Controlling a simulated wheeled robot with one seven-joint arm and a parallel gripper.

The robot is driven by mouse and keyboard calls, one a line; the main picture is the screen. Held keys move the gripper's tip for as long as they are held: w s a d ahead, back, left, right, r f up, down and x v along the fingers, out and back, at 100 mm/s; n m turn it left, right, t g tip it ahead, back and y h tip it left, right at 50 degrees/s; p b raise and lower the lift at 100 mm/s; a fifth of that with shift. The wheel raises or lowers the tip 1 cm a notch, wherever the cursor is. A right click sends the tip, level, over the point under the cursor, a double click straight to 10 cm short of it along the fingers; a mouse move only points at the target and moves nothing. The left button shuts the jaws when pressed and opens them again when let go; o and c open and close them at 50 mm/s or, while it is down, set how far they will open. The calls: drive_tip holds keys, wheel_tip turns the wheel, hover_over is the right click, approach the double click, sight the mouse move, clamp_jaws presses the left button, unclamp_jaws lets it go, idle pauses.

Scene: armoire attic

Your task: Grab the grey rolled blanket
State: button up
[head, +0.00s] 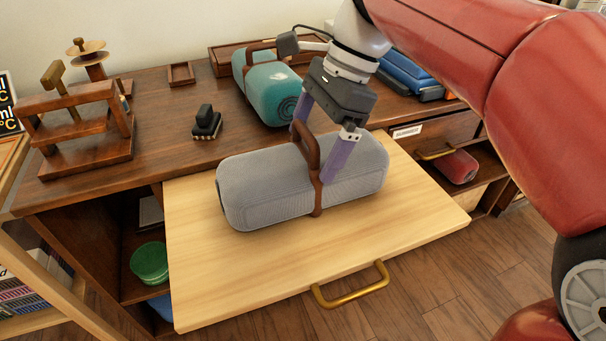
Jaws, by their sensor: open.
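The grey rolled blanket (262,192) lies on its side on a pulled-out light wooden board (262,270) in the head view. A brown leather strap with an upright handle (308,152) goes around its middle. My gripper (318,158) comes down from above over the blanket, its purple fingers apart. One finger is on the far left side of the handle and the other on the near right side, in front of the blanket's upper part. The handle appears to be between the fingers. I cannot tell whether either finger touches it.
A teal rolled blanket (270,90) lies behind on the dark desk top. A black brush (206,122) and a wooden stand (82,130) are to the left. A red roll (458,166) sits in a cubby at right. The board's front, with a brass handle (350,288), is clear.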

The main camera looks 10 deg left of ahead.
sight(308, 152)
drive_tip(key=x, duration=0.4)
drive_tip(key=shift+r, duration=0.1)
drive_tip(key=c, duration=1.1)
drive_tip(key=shift+o, duration=0.2)
drive_tip(key=shift+r, duration=0.1)
